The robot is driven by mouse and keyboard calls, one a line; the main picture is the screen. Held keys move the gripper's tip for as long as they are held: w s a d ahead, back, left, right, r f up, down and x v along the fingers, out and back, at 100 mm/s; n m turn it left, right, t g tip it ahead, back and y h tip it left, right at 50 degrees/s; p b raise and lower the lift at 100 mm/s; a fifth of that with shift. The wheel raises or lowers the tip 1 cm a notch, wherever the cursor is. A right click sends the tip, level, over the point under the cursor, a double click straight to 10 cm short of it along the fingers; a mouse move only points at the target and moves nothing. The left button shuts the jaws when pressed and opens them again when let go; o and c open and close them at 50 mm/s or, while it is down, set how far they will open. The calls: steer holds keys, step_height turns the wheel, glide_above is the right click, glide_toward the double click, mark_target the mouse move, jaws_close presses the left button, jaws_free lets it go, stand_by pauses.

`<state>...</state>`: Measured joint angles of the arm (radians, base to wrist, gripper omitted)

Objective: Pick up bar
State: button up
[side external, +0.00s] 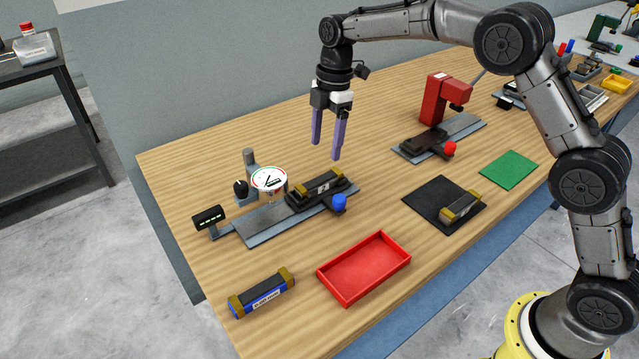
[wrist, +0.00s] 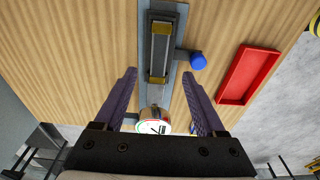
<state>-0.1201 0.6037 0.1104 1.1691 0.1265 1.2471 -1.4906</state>
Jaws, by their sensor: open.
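My gripper (side external: 327,149) is open and empty, pointing down above the table near the gauge fixture; its two purple fingers also show in the wrist view (wrist: 159,76). A dark bar with brass-coloured ends (side external: 320,188) lies in the black holder of the grey gauge fixture (side external: 265,222), below my fingertips and apart from them. In the wrist view this bar (wrist: 160,48) is ahead of the fingertips. A second, similar bar (side external: 461,208) lies on the black mat (side external: 423,198). A blue bar with a white label and brass-coloured ends (side external: 262,293) lies at the table's front left.
A round dial gauge (side external: 269,180) stands at the fixture, with a blue knob (side external: 339,202) beside the holder. An empty red tray (side external: 364,268), a green mat (side external: 508,169) and a red press (side external: 440,100) stand on the wooden table. The table's back left is clear.

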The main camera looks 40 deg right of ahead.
mark_target(320, 179)
steer(key=f, duration=0.3)
steer(key=a+f, duration=0.1)
steer(key=f, duration=0.5)
steer(key=shift+a+f, duration=0.2)
steer(key=shift+a, duration=0.05)
steer(key=shift+r, duration=0.1)
jaws_close()
